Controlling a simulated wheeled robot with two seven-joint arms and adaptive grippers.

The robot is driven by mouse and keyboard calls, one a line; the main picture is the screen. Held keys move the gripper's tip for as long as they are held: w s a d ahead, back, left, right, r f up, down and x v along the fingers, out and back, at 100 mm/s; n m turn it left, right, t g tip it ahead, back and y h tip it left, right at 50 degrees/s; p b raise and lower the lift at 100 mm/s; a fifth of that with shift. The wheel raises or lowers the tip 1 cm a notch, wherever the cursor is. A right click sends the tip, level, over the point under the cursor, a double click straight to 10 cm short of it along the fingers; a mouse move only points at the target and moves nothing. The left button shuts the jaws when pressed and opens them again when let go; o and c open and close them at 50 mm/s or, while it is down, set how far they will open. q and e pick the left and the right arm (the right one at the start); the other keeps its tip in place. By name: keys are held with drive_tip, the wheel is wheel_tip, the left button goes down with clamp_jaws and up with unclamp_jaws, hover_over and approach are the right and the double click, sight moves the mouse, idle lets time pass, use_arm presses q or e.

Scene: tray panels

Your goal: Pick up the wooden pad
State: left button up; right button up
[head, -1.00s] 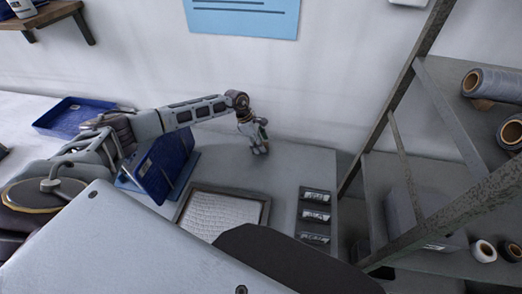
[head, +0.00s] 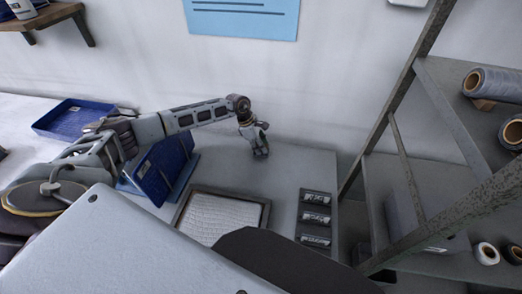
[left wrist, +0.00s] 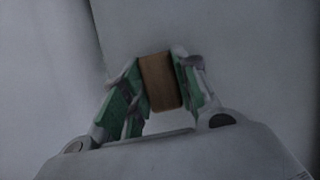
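The wooden pad (left wrist: 158,80) is a small brown block in the left wrist view. It sits between the two green-lined fingers of my left gripper (left wrist: 160,85), which lie close against its two sides. In the head view my left gripper (head: 259,147) points down low over the back of the grey table, near the wall. The pad is hidden there or too small to make out. Whether the pad rests on the table or is just off it cannot be told. My right gripper is not in view.
A blue angled holder (head: 163,170) stands left of my gripper. A framed tray (head: 264,212) with a white textured inside lies in front. Several dark labelled pieces (head: 316,218) lie to the right. A metal rack (head: 405,75) with rolls stands beyond the table's right edge.

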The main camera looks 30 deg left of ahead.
use_arm(q)
drive_tip(key=shift+c, duration=1.4)
drive_tip(key=shift+r, duration=0.1)
